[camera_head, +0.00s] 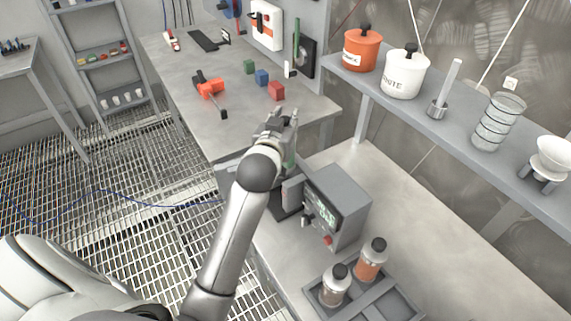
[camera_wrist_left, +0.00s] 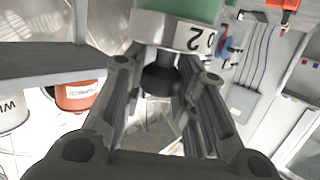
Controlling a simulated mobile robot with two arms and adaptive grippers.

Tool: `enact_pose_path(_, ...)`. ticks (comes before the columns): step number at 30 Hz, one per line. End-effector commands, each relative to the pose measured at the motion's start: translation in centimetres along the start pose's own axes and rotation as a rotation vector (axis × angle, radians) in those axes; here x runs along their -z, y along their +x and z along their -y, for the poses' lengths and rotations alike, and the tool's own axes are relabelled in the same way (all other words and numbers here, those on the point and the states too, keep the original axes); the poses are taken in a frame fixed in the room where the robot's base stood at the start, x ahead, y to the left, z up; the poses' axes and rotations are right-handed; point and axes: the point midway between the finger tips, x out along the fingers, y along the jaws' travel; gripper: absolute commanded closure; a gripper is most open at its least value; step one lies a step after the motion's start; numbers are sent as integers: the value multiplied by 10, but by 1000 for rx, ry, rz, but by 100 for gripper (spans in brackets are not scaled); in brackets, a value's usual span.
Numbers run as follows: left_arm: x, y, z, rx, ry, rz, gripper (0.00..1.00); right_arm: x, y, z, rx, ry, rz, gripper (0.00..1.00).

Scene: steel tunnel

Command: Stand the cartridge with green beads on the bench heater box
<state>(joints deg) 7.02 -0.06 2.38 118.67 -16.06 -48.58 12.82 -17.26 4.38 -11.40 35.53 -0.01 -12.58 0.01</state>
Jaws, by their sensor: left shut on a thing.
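The cartridge with green beads (camera_wrist_left: 180,10) fills the top of the left wrist view. It has a grey collar with a printed label and a black knob. My left gripper (camera_wrist_left: 165,75) is shut on it, the fingers on either side of the knob. In the head view my left gripper (camera_head: 282,118) is just beyond the heater box, and a strip of pale green (camera_head: 290,155) shows beside it; the rest is hidden. The bench heater box (camera_head: 345,195) is a grey box with a lit display on the near bench. My right gripper is not in view.
A rack (camera_head: 390,299) beside the heater box holds two black-capped cartridges, one orange (camera_head: 369,262) and one pale (camera_head: 334,287). A shelf (camera_head: 455,138) with pots and glassware overhangs the bench. Coloured blocks (camera_head: 262,78) and an orange tool (camera_head: 209,86) lie on the far table.

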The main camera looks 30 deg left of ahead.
Motion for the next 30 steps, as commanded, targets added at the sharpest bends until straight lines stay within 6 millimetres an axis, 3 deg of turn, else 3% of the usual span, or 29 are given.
enact_pose_path(3,-32,6,0,0,0,4,100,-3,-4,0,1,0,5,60)
enact_pose_path(9,-72,14,0,0,-1,-1,100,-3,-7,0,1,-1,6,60)
enact_pose_path(14,-83,18,0,1,-1,-5,100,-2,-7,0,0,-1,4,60)
enact_pose_path(21,-115,24,0,0,-2,-2,100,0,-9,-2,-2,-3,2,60)
enact_pose_path(30,-121,25,0,0,-2,-6,100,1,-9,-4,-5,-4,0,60)
